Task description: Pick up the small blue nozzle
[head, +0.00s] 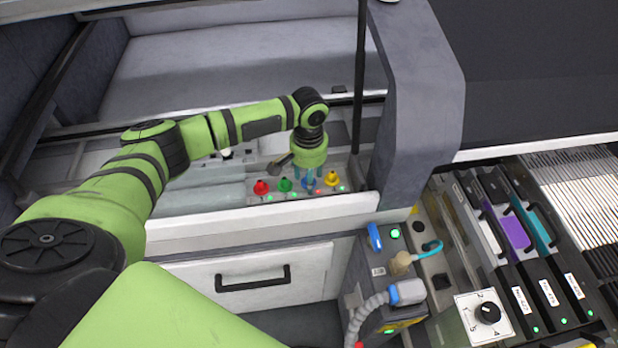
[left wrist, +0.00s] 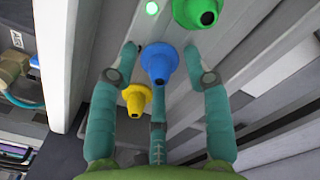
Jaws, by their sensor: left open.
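The small blue nozzle (left wrist: 163,62) sits between the spread teal fingers of my left gripper (left wrist: 163,75) in the left wrist view. The fingers are open, with a gap on each side of the nozzle. In the head view the blue nozzle (head: 309,183) stands in a row, partly hidden behind the fingers of my left gripper (head: 308,174), which points down over it. My right gripper is not in view.
A green nozzle (head: 285,184) and a red nozzle (head: 261,187) stand left of the blue one, and a yellow nozzle (head: 332,178) stands close on its right. A grey upright housing (head: 420,90) rises to the right. A white drawer front (head: 240,270) lies below.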

